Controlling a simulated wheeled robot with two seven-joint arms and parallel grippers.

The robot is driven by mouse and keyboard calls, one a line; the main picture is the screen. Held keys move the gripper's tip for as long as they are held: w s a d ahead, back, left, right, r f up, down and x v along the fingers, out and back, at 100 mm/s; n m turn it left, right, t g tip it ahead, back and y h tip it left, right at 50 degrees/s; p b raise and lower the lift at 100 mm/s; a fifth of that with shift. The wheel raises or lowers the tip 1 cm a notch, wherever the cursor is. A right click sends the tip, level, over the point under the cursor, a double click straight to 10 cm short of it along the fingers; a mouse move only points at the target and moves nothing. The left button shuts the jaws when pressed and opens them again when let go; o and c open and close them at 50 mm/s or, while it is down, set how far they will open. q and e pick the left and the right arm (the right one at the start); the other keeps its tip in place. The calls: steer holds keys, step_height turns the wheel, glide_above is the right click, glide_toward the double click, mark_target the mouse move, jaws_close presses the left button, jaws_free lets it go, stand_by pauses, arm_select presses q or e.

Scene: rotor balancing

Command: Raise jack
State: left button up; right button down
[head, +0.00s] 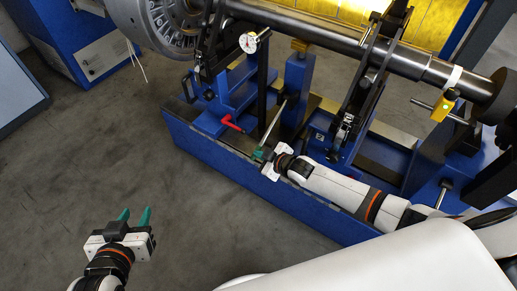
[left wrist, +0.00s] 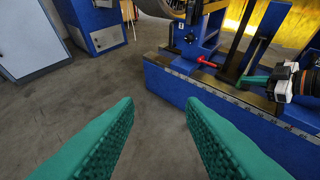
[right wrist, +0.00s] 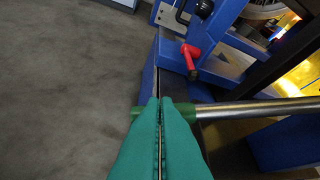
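A steel lever bar (head: 275,122) with a green grip slants up from the blue machine's front edge to a blue jack post (head: 296,88).
A red crank handle (head: 232,123) stands left of the lever. A dial gauge (head: 249,42) on a dark post and a long steel shaft (head: 310,31) are above. Blue cabinets (head: 83,45) stand at the left. The grey floor around my left gripper is clear.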

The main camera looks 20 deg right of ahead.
arm_select(q)
steer(key=shift+r, duration=0.1)
arm_select(e)
steer(key=shift+f, duration=0.15)
